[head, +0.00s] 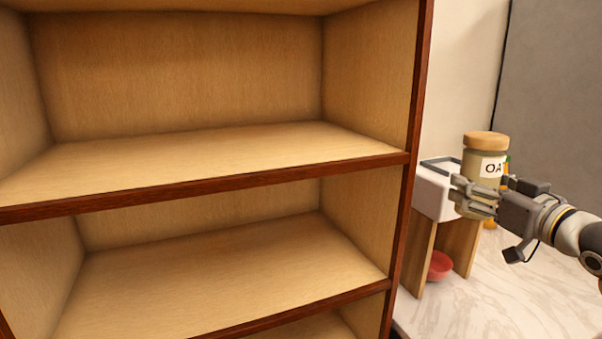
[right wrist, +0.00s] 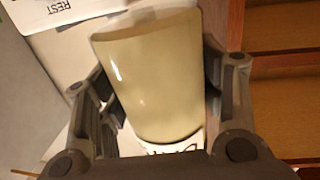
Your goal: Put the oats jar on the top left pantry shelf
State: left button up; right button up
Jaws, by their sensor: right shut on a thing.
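The oats jar (head: 484,164) has a wooden lid and a white label reading "OA" at the right of the head view. My right gripper (head: 474,196) is shut on the jar and holds it upright, right of the pantry. In the right wrist view the pale jar (right wrist: 155,75) sits between the two fingers (right wrist: 160,95). The pantry shelves (head: 200,165) fill the left and middle of the head view; the shelf surfaces in view are bare. My left gripper is not in view.
The pantry's dark red side edge (head: 417,100) stands between the shelves and the jar. A white box-like thing on wooden supports (head: 433,192) is behind the gripper. A red bowl (head: 440,265) sits below it by the marble counter (head: 480,290). An orange item shows partly behind the jar.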

jog(key=s+a+f+m, duration=0.1)
jog(key=s+a+f, duration=0.25)
jog(key=f, duration=0.35)
jog(key=s+a+f+h, duration=0.1)
jog(key=s+a+f, duration=0.1)
jog(key=a+f, duration=0.45)
jog(key=s+a+f+m, duration=0.1)
jog(key=s+a+f, duration=0.15)
jog(key=f, duration=0.65)
jog(key=s+f+m+h, duration=0.1)
jog(key=s+f+h, duration=0.2)
jog(key=s+f, duration=0.4)
jog(key=s+a, duration=0.1)
jog(key=s, duration=0.7)
jog(key=shift+s+t+h, duration=0.3)
jog(key=shift+s+t, duration=0.05)
jog(key=shift+t, duration=0.05)
